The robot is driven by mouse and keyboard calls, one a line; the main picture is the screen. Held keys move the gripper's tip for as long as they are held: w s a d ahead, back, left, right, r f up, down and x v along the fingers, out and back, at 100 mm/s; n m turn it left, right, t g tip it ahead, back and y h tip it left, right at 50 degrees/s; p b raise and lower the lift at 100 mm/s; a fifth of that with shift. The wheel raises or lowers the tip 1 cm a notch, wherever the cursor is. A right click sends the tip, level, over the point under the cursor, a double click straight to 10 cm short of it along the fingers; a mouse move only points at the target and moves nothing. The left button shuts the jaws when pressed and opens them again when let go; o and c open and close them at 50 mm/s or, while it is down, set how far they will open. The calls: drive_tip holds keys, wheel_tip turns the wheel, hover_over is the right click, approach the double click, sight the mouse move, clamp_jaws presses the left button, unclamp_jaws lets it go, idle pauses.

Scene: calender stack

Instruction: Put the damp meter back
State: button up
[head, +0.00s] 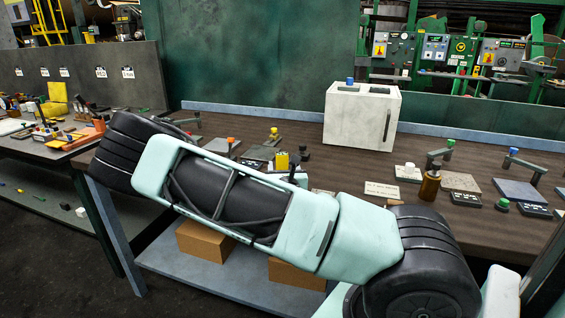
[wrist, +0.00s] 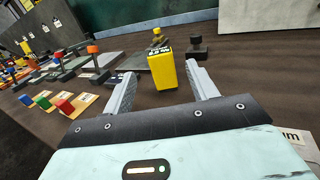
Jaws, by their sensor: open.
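A yellow upright block with a dark, lettered top (wrist: 162,70) stands on the brown bench in the wrist view. It is probably the damp meter, but its lettering is too small to read. It also shows behind my arm in the head view (head: 282,161). My gripper (wrist: 161,76) is open, and the block appears between its fingertips with gaps on both sides. I cannot tell how deep it sits between them. In the head view my arm hides the gripper and part of the bench.
A white cabinet (head: 361,116) stands at the back of the bench. A dark knobbed post (wrist: 197,47) is just behind and right of the block. Coloured blocks on wooden plates (wrist: 65,105) lie left. A brown bottle (head: 430,186) and grey plates stand at the right.

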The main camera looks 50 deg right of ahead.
drive_tip(key=v, duration=0.4)
idle(0.6)
